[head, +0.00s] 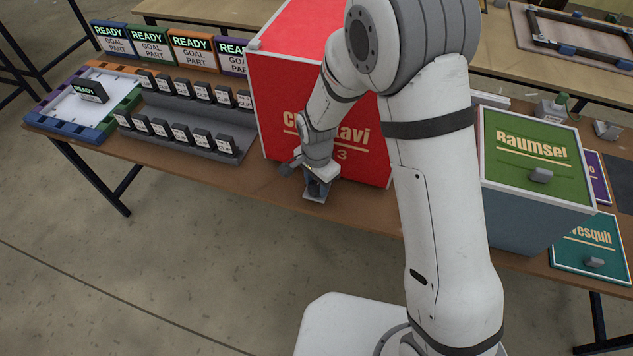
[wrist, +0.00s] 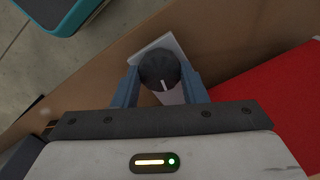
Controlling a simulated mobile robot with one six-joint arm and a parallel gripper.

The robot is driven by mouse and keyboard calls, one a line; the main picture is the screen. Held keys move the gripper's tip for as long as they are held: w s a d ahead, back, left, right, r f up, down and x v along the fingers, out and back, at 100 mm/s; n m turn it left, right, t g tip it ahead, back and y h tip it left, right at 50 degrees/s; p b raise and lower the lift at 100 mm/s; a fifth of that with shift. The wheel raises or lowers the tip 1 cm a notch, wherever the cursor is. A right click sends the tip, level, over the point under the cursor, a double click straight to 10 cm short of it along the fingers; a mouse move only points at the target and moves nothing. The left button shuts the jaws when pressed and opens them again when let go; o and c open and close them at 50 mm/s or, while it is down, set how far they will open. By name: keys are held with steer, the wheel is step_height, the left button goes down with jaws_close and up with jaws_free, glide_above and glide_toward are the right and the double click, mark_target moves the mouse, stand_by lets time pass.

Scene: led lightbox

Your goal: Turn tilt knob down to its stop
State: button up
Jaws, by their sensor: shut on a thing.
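The tilt knob (wrist: 160,68) is a dark round knob with a white pointer line, on a light-coloured mount (wrist: 152,46). In the wrist view the pointer line points toward the bottom of the picture, leaning slightly right. My gripper (wrist: 160,80) is shut on the knob, with one blue-grey finger on each side of it. In the head view my gripper (head: 318,186) is low at the table's front edge, before the red box (head: 290,112). The knob is mostly hidden there behind the gripper.
The red box stands close behind my gripper. A grey stepped rack (head: 185,128) with small dark blocks and a white tray (head: 75,112) are at the left. A green-topped box (head: 515,165) stands at the right.

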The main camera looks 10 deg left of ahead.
steer(key=shift+c, duration=1.4)
steer(key=n+b, duration=0.2)
steer(key=n, duration=0.2)
steer(key=shift+f, duration=0.1)
steer(key=n+b, duration=0.1)
steer(key=n, duration=0.4)
steer(key=shift+a, duration=0.1)
steer(key=n+b, duration=0.1)
steer(key=n, duration=0.4)
steer(key=shift+n+b, duration=0.35)
steer(key=shift+n, duration=0.05)
steer(key=shift+n+b, duration=0.3)
steer(key=shift+n, duration=2)
